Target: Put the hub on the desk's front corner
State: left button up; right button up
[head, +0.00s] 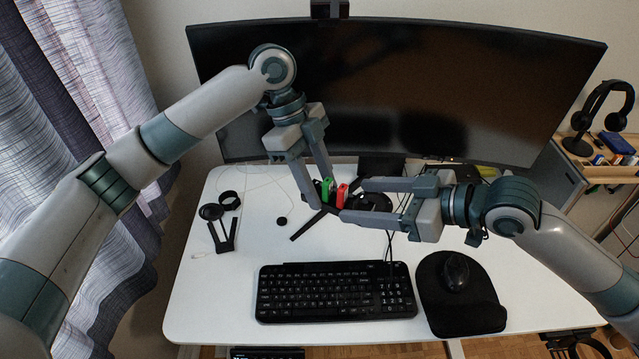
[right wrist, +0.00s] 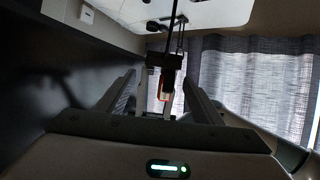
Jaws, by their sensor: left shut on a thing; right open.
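A small item with green (head: 328,189) and red (head: 342,194) parts, which may be the hub, is at the back of the white desk (head: 230,290), in front of the monitor. My left gripper (head: 322,190) reaches down to it and is shut on it; the fingers partly hide it. My right gripper (head: 354,200) is open, pointing left, with its fingertips close to the item's right side. In the right wrist view a dark piece with a red edge (right wrist: 164,96) shows between the open fingers; I cannot tell whether they touch it.
A keyboard (head: 335,291) and a mouse (head: 456,271) on a black pad (head: 440,316) fill the front middle. A black device (head: 222,234) lies at the left. The monitor (head: 400,90) stands behind. The desk's front left and front right corners are clear.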

jog(key=v, duration=0.7)
jog(key=shift+d, duration=0.25)
jog(key=shift+r, duration=0.15)
